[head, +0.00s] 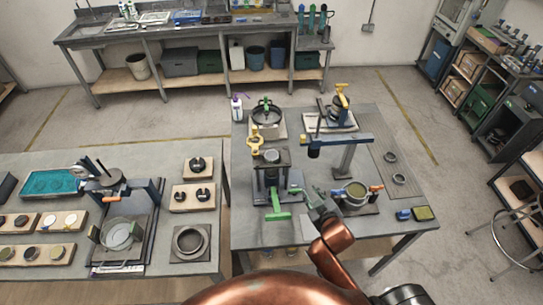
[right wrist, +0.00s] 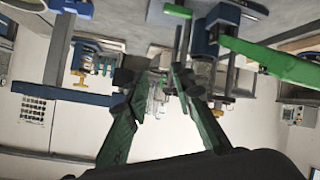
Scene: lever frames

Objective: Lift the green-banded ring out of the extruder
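The device that looks like the extruder (head: 270,177) stands at the left of the middle table, with a blue frame, a dark top plate and a long green lever (head: 278,205) pointing toward me. The lever also shows in the right wrist view (right wrist: 272,62). My right gripper (head: 316,201) is just right of the lever, apart from it. In the right wrist view its green fingers (right wrist: 155,78) are spread with nothing held. I cannot make out a green-banded ring for sure; a round pot with a greenish inside (head: 356,189) sits right of my gripper. My left gripper is out of view.
A blue overhead arm on a grey post (head: 346,160) stands behind my gripper. A yellow-handled device (head: 340,106) and a green-knobbed round pan (head: 266,115) are at the back. Loose grey rings (head: 390,157) lie at the right. A second table with trays (head: 190,242) is at left.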

